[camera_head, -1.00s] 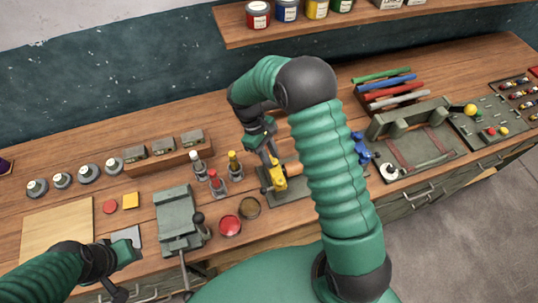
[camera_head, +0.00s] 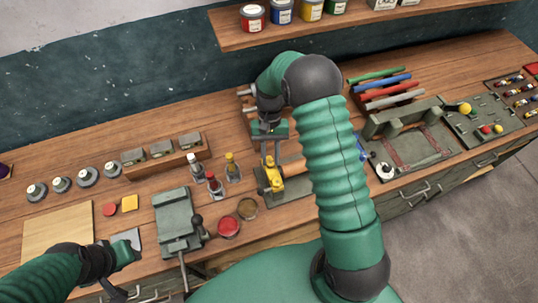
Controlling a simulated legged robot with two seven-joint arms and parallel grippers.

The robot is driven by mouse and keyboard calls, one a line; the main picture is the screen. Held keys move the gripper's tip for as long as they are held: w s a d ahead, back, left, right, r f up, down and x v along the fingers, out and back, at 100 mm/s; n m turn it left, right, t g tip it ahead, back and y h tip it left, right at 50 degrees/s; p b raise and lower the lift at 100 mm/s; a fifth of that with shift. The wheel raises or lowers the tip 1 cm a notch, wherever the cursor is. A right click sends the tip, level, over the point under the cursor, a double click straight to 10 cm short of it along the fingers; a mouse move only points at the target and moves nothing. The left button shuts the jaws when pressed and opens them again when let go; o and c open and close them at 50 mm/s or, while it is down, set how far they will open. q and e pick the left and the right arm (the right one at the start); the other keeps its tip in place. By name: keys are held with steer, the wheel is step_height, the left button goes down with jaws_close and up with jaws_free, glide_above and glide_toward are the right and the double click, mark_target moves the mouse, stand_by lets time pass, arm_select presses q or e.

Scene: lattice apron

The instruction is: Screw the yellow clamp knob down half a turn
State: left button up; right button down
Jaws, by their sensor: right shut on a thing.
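The yellow clamp (camera_head: 271,181) stands on a grey-green base plate (camera_head: 291,187) near the middle of the bench, left of my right forearm. My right gripper (camera_head: 268,156) points down from above onto the clamp's top and is shut on the yellow knob there. The fingers cover most of the knob, so its exact angle is hidden. My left gripper (camera_head: 134,248) is low at the left, beside a grey flat piece (camera_head: 127,236). Its fingers are too small and dark to tell whether they are open.
Several small bottles (camera_head: 214,187) stand close left of the clamp. A grey vise (camera_head: 175,217) and a red round tin (camera_head: 229,227) are in front of it. A wooden block rack (camera_head: 166,160) is behind left. My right arm hides the bench to the clamp's right.

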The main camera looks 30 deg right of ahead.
steer(key=m, duration=0.2)
steer(key=m+t+y, duration=0.1)
steer(key=m, duration=0.1)
steer(key=shift+s+f+m, duration=0.1)
steer(key=shift+s+m, duration=0.2)
steer(key=shift+s, duration=0.1)
steer(key=m+t, duration=0.1)
steer(key=m, duration=0.1)
steer(key=m+t+y+p, duration=0.1)
steer(key=m, duration=0.2)
steer(key=shift+s+d+m, duration=0.1)
steer(key=shift+s+m, duration=0.1)
steer(key=shift+m, duration=0.1)
steer(key=m+t, duration=0.2)
steer(key=m, duration=0.3)
steer(key=shift+s, duration=0.1)
steer(key=shift+m+t+h+b, duration=0.35)
steer(key=shift+m+t, duration=0.55)
steer(key=shift+m, duration=1.2)
